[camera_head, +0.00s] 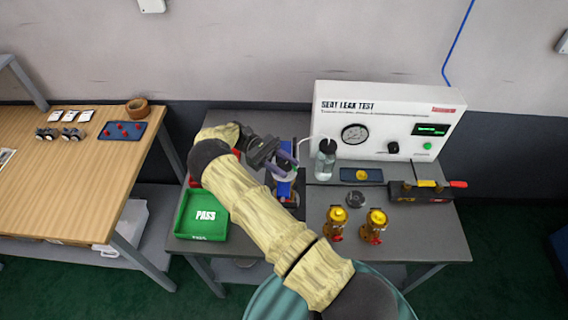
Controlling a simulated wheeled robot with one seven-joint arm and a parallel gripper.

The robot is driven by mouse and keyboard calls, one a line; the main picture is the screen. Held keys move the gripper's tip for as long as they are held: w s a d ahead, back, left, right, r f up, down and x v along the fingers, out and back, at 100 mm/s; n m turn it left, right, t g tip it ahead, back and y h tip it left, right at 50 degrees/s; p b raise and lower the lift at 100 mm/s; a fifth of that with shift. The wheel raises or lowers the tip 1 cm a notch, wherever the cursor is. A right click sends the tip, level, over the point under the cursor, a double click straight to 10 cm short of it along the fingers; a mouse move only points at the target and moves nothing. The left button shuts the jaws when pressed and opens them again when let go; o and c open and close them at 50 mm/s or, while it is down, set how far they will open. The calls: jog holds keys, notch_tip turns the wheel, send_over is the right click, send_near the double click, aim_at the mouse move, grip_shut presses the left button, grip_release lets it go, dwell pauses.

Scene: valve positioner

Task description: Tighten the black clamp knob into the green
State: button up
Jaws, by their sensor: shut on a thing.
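My gripper (287,161), with purple fingers, reaches in from the left over the blue clamp fixture (284,188) on the grey bench. Its fingers are shut at the top of the fixture, around what appears to be the black clamp knob. The knob itself is hidden by the fingers and wrist, so its turn cannot be read. No green mark can be made out on the fixture.
A white seat leak test box (362,98) stands behind, with a clear bottle (325,160) close right of my gripper. Two brass valves (337,222) (374,225) stand at the front right. A green PASS tray (187,228) lies left; a wooden table (60,185) stands further left.

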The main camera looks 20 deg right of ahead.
aim_at(284, 164)
jog(key=o, duration=1)
jog(key=shift+c, duration=0.2)
notch_tip(284, 164, up, 10)
jog(key=shift+r, duration=0.1)
